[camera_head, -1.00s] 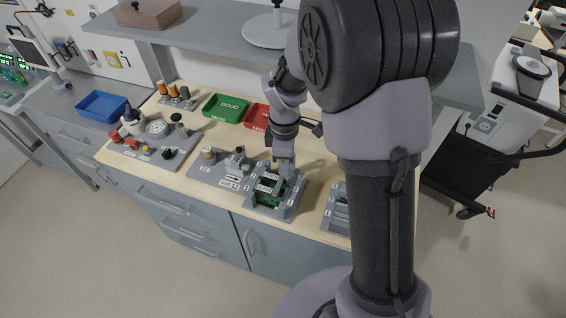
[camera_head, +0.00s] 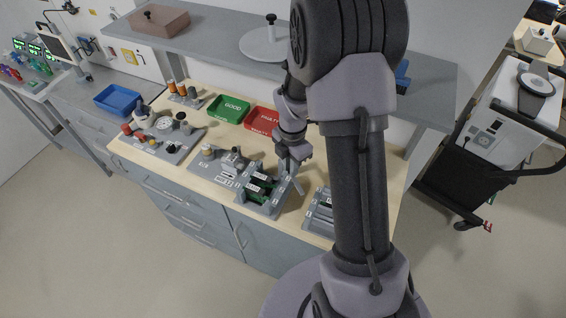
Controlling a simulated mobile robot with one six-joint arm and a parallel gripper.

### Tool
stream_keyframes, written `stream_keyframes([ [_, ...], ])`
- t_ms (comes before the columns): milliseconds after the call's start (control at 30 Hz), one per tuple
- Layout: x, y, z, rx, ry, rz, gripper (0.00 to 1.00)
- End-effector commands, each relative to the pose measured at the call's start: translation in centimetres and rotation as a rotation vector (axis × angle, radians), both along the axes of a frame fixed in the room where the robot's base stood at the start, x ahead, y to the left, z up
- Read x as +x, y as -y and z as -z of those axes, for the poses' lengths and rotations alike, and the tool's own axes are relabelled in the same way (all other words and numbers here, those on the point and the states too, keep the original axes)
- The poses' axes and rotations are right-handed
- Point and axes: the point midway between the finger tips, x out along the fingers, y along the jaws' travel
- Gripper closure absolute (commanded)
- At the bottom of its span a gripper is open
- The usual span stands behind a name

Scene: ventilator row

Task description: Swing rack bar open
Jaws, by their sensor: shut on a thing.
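My gripper (camera_head: 293,178) is at the rack's right rear side, pointing down. It is shut on the rack bar, which is small and mostly hidden by the fingers, so its exact angle is hard to tell. The boards' tops show clear of my gripper.
A second grey rack (camera_head: 320,212) stands close on the right. A grey panel with fittings (camera_head: 215,165) is on the left. Green (camera_head: 228,108) and red (camera_head: 264,121) trays lie behind. A shelf (camera_head: 225,45) overhangs the back.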

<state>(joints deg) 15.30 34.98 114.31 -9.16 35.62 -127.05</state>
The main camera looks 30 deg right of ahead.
Motion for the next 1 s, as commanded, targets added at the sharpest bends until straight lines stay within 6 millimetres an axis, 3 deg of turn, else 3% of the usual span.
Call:
stream_keyframes([
  [500,0.4,2.5,-0.2,0.0,0.002,-0.376,1.0],
  [1000,0.7,3.1,0.0,0.0,0.002,-0.489,1.0],
])
